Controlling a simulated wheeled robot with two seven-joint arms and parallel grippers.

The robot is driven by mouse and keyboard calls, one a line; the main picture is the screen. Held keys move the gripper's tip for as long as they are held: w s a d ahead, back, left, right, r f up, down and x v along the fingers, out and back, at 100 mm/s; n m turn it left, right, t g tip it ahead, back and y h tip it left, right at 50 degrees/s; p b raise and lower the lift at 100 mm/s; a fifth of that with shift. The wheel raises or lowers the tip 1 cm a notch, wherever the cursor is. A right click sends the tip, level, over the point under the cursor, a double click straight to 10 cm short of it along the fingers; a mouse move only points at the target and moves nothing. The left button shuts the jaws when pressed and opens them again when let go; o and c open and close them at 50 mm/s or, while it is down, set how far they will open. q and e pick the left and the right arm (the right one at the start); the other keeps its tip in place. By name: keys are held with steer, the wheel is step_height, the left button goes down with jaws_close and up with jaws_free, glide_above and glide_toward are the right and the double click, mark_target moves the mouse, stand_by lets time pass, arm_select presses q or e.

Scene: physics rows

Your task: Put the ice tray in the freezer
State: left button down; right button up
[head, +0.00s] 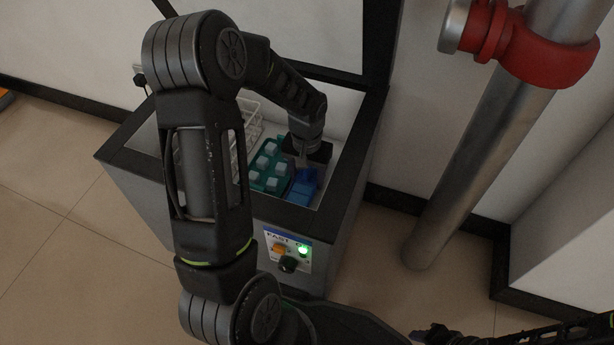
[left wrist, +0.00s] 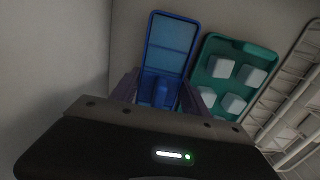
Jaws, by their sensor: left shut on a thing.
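The blue tray (head: 303,187) is inside the open chest freezer (head: 340,190), at its right end. My left gripper (head: 304,168) reaches down into the freezer and is shut on the blue tray. In the left wrist view the blue tray (left wrist: 172,45) lies between the fingers (left wrist: 158,94), which hide part of it. A teal tray (head: 269,168) with several pale ice cubes lies just left of the blue one in the head view. It also shows in the left wrist view (left wrist: 238,48). My right arm's dark end (head: 440,334) is partly cut off at the bottom right.
A wire basket (head: 246,128) stands in the freezer left of the teal tray. The freezer lid (head: 310,30) stands open at the back. A metal pipe with a red clamp (head: 545,50) stands at the right.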

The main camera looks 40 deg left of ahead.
arm_select(q)
steer(key=shift+f, duration=0.15)
steer(key=c, duration=0.6)
jaws_free()
steer(key=shift+o, duration=0.2)
step_height(320, 180, up, 12)
steer(key=p, duration=0.4)
steer(key=shift+r, duration=0.2)
